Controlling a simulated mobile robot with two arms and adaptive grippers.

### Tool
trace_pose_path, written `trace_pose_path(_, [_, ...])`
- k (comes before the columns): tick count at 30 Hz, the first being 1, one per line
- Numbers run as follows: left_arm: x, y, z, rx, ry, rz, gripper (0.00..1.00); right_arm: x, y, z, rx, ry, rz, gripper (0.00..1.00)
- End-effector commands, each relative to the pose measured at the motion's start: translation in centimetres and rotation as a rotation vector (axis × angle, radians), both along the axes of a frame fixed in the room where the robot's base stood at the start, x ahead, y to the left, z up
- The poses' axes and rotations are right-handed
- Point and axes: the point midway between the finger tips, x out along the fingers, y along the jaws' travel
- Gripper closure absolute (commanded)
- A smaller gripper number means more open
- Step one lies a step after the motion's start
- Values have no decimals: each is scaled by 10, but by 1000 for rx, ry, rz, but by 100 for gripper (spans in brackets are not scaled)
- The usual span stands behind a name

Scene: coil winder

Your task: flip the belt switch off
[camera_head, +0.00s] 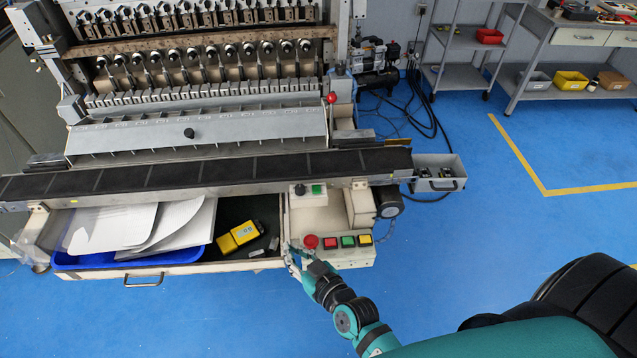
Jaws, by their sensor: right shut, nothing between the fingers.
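A small white control box (307,200) sits just in front of the conveyor belt (200,176). It carries a dark round knob (300,189) and a green element (318,189); either may be the belt switch, and its setting is too small to read. My right gripper (291,255) is shut and empty. It is at the front left corner of the lower button panel, left of the red mushroom button (310,241), and apart from the knob. Whether its fingers touch the panel edge is unclear. My left gripper is out of view.
The lower panel carries red (330,243), green (348,241) and yellow (365,240) buttons. An open drawer (143,281) to the left holds paper sheets (110,228), a blue tray (180,257) and a yellow device (239,236). Blue floor at right is clear.

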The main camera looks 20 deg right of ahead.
Motion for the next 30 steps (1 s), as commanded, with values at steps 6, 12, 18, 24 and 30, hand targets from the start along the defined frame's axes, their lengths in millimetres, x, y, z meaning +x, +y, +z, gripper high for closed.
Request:
trace_pose_path(6, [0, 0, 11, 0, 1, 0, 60, 22, -29, 55, 9, -261, -233, 100])
trace_pose_path(12, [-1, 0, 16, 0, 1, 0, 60, 21, -62, 81, -19, -386, -448, 100])
trace_pose_path(18, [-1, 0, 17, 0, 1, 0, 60, 16, -76, 87, -36, -419, -537, 100])
trace_pose_path(24, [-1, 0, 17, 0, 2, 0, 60, 16, -77, 87, -38, -420, -542, 100])
trace_pose_path(30, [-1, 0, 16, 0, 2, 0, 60, 19, -78, 87, -37, -421, -541, 100])
